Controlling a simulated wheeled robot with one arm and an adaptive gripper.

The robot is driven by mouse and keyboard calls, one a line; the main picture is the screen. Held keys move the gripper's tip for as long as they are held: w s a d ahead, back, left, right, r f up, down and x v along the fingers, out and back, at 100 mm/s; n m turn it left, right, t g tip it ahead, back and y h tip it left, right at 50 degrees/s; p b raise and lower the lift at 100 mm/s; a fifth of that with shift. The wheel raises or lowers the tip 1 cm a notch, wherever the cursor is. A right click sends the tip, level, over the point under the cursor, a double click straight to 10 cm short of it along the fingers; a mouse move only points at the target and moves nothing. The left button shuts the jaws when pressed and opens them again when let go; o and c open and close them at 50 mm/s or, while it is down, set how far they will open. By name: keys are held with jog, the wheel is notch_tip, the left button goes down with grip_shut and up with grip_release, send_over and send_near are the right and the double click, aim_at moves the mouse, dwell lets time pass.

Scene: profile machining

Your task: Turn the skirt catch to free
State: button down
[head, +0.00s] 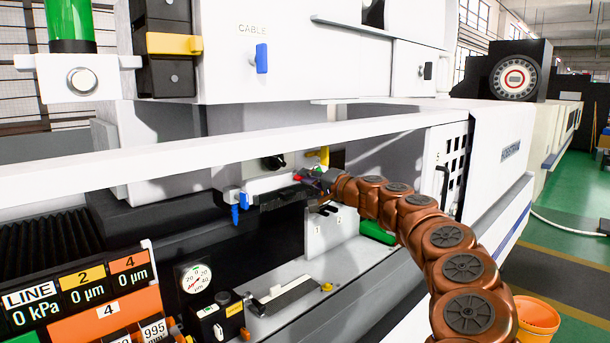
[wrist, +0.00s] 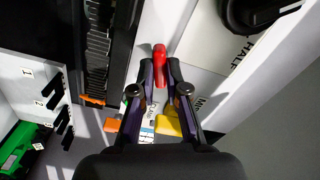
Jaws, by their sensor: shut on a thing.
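A small red lever (wrist: 159,58), which looks like the skirt catch, stands between the fingertips of my gripper (wrist: 159,74) in the wrist view. The dark fingers close on it from both sides. In the head view my gripper (head: 313,178) reaches into the machine's opening from the right, and a bit of the red lever (head: 297,178) shows at its tip. The lever's base and any marks for its positions are hidden or too small to read.
A yellow part (wrist: 168,122) and an orange part (wrist: 114,125) lie near my fingers. A blue lever (head: 235,214) hangs left of my gripper. A numbered white rack (head: 322,236) and a green block (head: 378,233) stand below. A white rail (head: 250,148) runs above the opening.

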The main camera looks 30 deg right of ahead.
dwell(0.3)
jog(key=m, duration=0.4)
jog(key=shift+p, duration=0.3)
jog(key=c, duration=1)
grip_release()
jog(key=shift+c, duration=0.2)
jog(key=b+v, duration=0.2)
jog(key=v, duration=0.5)
